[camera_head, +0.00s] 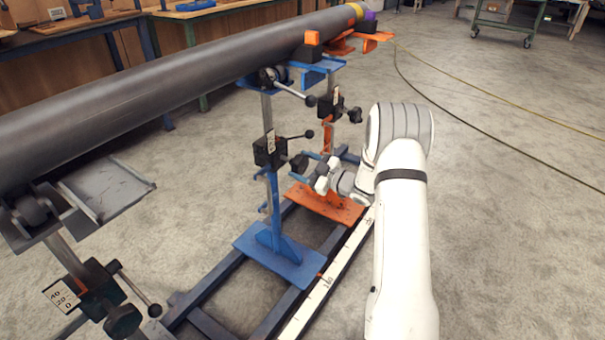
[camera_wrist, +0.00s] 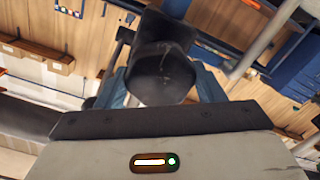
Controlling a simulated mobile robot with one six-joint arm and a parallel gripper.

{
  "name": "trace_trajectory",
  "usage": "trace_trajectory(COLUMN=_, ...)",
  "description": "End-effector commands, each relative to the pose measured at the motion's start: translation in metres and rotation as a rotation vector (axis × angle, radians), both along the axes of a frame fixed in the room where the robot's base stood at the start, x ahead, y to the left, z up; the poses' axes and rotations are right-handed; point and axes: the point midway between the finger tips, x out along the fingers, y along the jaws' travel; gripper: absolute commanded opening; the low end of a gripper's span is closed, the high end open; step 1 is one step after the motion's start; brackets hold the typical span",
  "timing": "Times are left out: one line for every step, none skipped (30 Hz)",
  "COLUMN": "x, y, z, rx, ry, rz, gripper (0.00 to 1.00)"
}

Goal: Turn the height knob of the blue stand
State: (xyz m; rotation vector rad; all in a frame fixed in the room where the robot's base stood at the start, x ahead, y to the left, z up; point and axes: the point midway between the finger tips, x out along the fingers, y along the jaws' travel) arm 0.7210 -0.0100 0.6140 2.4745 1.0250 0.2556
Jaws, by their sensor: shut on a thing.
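The blue stand (camera_head: 274,205) stands upright on a blue base plate on the floor rail, with a black clamp block (camera_head: 264,150) on its post. Its black height knob (camera_head: 298,164) sticks out to the right of that block. My gripper (camera_head: 308,172) reaches in from the right and is shut on the knob. In the wrist view the black knob (camera_wrist: 160,72) fills the upper middle, just beyond the dark finger edge of my gripper (camera_wrist: 155,108). The exact finger contact is partly hidden in both views.
A long grey pipe (camera_head: 170,85) runs overhead across the stands. A ball-ended lever (camera_head: 308,134) sits just above my gripper. An orange stand (camera_head: 328,202) with its own black knob (camera_head: 355,115) is close behind. A grey stand (camera_head: 105,190) is at front left.

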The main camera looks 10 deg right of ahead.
Motion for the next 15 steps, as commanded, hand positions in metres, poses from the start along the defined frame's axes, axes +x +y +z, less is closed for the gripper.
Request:
trace_trajectory(x=-0.0002, y=-0.0001, z=-0.0047, rx=-0.028, ry=-0.028, rz=0.000, gripper=0.39)
trace_trajectory(x=-0.0002, y=-0.0001, z=-0.0047, rx=-0.044, ry=-0.044, rz=0.000, gripper=0.39)
trace_trajectory(x=-0.0003, y=0.0000, z=-0.0047, rx=-0.065, ry=-0.065, rz=0.000, gripper=0.39)
trace_trajectory(x=-0.0002, y=0.0000, z=-0.0046, rx=-0.081, ry=-0.081, rz=0.000, gripper=0.39)
trace_trajectory(x=-0.0003, y=0.0000, z=-0.0043, rx=-0.095, ry=-0.095, rz=0.000, gripper=0.39)
trace_trajectory(x=-0.0003, y=0.0000, z=-0.0039, rx=-0.115, ry=-0.115, rz=0.000, gripper=0.39)
trace_trajectory(x=-0.0003, y=0.0001, z=-0.0038, rx=-0.127, ry=-0.127, rz=0.000, gripper=0.39)
trace_trajectory(x=-0.0003, y=0.0001, z=-0.0037, rx=-0.139, ry=-0.139, rz=0.000, gripper=0.39)
trace_trajectory(x=-0.0003, y=0.0002, z=-0.0036, rx=-0.153, ry=-0.153, rz=0.000, gripper=0.39)
trace_trajectory(x=-0.0003, y=0.0002, z=-0.0034, rx=-0.164, ry=-0.164, rz=0.000, gripper=0.39)
trace_trajectory(x=-0.0004, y=0.0002, z=-0.0031, rx=-0.173, ry=-0.173, rz=0.000, gripper=0.39)
trace_trajectory(x=-0.0003, y=0.0002, z=-0.0027, rx=-0.185, ry=-0.185, rz=0.000, gripper=0.39)
trace_trajectory(x=-0.0004, y=0.0002, z=-0.0024, rx=-0.193, ry=-0.193, rz=0.000, gripper=0.39)
trace_trajectory(x=-0.0003, y=0.0002, z=-0.0021, rx=-0.200, ry=-0.200, rz=0.000, gripper=0.39)
trace_trajectory(x=-0.0004, y=0.0002, z=-0.0019, rx=-0.208, ry=-0.208, rz=0.000, gripper=0.39)
